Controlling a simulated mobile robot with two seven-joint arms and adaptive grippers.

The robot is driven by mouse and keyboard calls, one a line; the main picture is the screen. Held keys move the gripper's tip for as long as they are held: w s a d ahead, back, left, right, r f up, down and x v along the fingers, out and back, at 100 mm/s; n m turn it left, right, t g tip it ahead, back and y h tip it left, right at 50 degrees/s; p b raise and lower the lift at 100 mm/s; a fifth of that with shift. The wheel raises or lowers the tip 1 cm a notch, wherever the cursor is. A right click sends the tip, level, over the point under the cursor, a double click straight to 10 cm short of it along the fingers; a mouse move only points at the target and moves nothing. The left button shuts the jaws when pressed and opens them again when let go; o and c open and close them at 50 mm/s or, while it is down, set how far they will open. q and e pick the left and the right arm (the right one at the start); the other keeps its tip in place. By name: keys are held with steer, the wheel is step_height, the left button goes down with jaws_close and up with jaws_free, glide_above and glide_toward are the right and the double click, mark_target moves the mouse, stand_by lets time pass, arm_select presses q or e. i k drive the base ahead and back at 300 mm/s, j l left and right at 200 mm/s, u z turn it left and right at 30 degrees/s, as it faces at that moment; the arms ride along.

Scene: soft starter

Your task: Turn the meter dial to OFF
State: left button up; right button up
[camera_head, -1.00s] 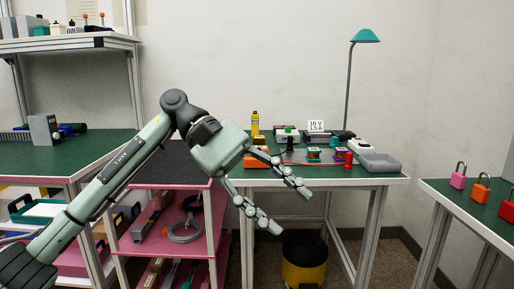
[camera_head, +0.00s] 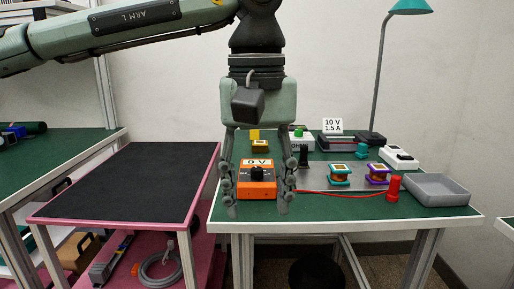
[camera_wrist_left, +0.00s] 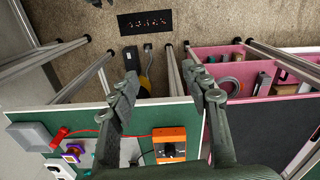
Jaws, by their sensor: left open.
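The orange meter (camera_head: 256,189) sits near the front edge of the green-topped bench. A white label above it reads "0 V", and its black dial (camera_head: 257,173) is on its face. The dial's exact pointer direction is too small to tell. My left gripper (camera_head: 258,202) is open and points down, with one finger on each side of the meter in the head view. I cannot tell whether the fingers touch it. My right gripper is not in view.
On the bench, a red lead runs to a red post (camera_head: 393,188). Two coils (camera_head: 340,175), a grey tray (camera_head: 437,190) and a black post (camera_head: 304,157) stand right of the meter. A pink cart (camera_head: 128,182) with a bare black top is at left.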

mark_target(256, 172)
steer(key=i, duration=0.9)
